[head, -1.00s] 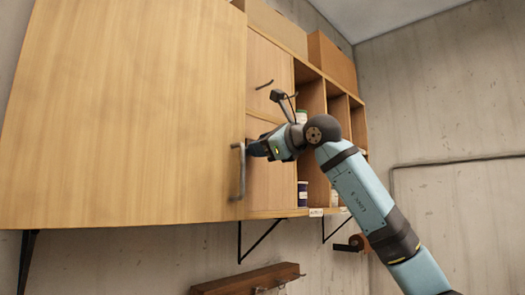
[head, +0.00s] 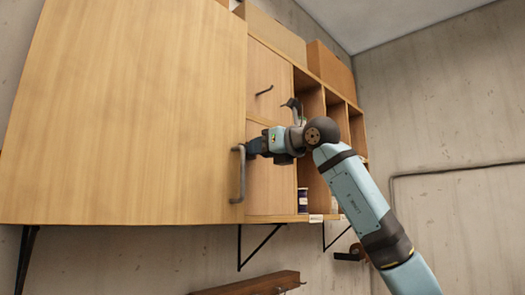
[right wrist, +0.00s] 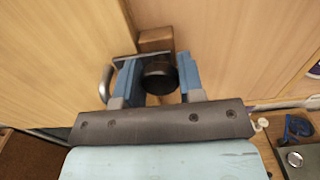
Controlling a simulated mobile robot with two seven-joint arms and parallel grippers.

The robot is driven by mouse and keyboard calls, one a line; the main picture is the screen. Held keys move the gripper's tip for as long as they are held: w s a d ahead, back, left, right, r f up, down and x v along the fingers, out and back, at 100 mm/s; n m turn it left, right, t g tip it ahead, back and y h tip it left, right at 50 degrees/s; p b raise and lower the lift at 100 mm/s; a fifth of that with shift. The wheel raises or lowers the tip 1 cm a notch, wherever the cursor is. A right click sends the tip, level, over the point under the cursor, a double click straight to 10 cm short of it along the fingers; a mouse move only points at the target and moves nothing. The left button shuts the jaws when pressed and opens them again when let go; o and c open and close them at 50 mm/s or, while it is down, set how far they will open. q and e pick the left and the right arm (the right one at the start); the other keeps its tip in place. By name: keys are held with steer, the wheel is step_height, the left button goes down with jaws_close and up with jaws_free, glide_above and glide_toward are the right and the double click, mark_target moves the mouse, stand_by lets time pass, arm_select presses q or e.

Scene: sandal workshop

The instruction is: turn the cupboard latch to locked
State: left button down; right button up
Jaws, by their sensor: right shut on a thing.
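The cupboard's large wooden door (head: 130,110) fills the left of the head view, with a grey bar handle (head: 239,173) near its right edge. My right gripper (head: 250,148) is just right of that handle, against the cupboard front. In the right wrist view its two blue fingers (right wrist: 157,66) are shut on a dark round latch knob (right wrist: 158,82). A small brown wood block (right wrist: 155,39) shows just beyond the knob. The gripper hides the latch in the head view, and I cannot tell its exact angle. My left gripper is not in view.
Open shelf compartments (head: 314,188) with a dark jar (head: 302,200) lie right of the gripper. A smaller door with a dark handle (head: 264,90) is above it. Boxes (head: 331,67) stand on top. A wooden rail (head: 255,285) is below on the wall.

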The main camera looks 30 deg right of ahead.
stand_by(0.4)
steer(key=o, duration=0.9)
arm_select(q)
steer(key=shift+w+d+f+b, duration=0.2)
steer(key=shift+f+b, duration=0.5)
steer(key=shift+b, duration=0.55)
arm_select(e)
steer(key=v, duration=1.4)
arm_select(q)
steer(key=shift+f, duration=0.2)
arm_select(e)
steer(key=shift+w, duration=0.1)
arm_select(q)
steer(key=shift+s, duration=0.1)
